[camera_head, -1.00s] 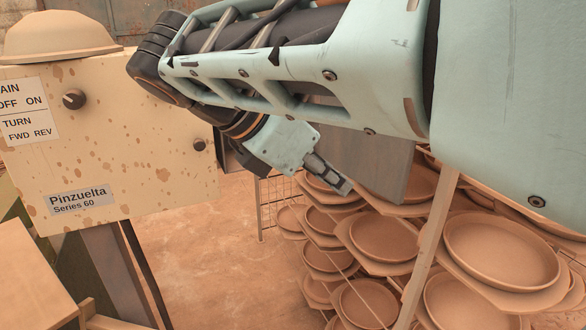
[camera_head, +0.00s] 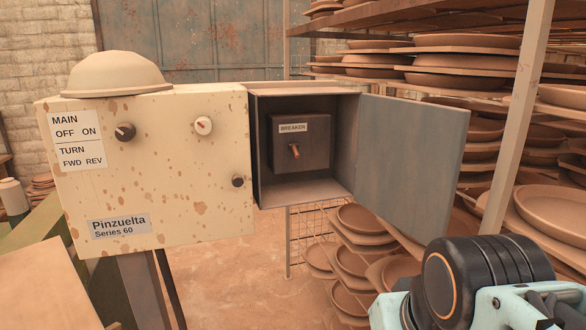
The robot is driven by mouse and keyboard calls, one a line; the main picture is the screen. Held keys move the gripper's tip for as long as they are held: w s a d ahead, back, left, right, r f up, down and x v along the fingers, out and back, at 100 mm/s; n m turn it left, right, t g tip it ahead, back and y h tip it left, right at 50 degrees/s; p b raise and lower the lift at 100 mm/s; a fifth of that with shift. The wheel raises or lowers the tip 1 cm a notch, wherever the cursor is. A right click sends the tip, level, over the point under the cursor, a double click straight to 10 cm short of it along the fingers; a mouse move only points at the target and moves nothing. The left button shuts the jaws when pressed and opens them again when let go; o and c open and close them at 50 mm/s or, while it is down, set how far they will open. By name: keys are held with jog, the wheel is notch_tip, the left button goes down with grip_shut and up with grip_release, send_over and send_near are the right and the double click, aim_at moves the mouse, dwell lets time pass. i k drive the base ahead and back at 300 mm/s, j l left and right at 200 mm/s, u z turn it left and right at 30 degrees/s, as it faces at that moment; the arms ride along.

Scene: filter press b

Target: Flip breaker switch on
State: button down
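The breaker (camera_head: 301,143) is a dark box with a white "BREAKER" label, inside an open grey metal enclosure (camera_head: 353,92) on the right of the control box. Its small orange-brown switch lever (camera_head: 294,151) sticks out at the middle of its face. The enclosure door (camera_head: 407,155) is swung open to the right. My arm shows at the lower right, apart from the breaker. My gripper is out of view, so I cannot see its fingers or whether it holds anything.
The cream "Pinzuelta Series 60" control box (camera_head: 160,200) has several knobs and an upturned bowl (camera_head: 109,73) on top. Racks of clay plates (camera_head: 545,215) fill the right side, with an upright post (camera_head: 517,115). The space before the open enclosure is clear.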

aim_at(293, 145)
jog(key=k+l+u, duration=0.2)
jog(key=l, duration=0.35)
jog(key=k+l+u, duration=0.25)
jog(key=l, duration=0.3)
jog(key=k+l+u, duration=0.2)
jog(key=k+l, duration=0.2)
jog(key=k+l+u, duration=0.2)
jog(key=l, duration=0.2)
jog(key=k+l+u, duration=0.2)
jog(key=l, duration=0.15)
jog(key=l+u, duration=0.35)
jog(key=l, duration=0.45)
jog(key=i+l+u, duration=0.1)
jog(key=l, duration=0.2)
jog(key=i+l+u, duration=0.1)
jog(key=l, duration=0.25)
jog(key=i, duration=0.1)
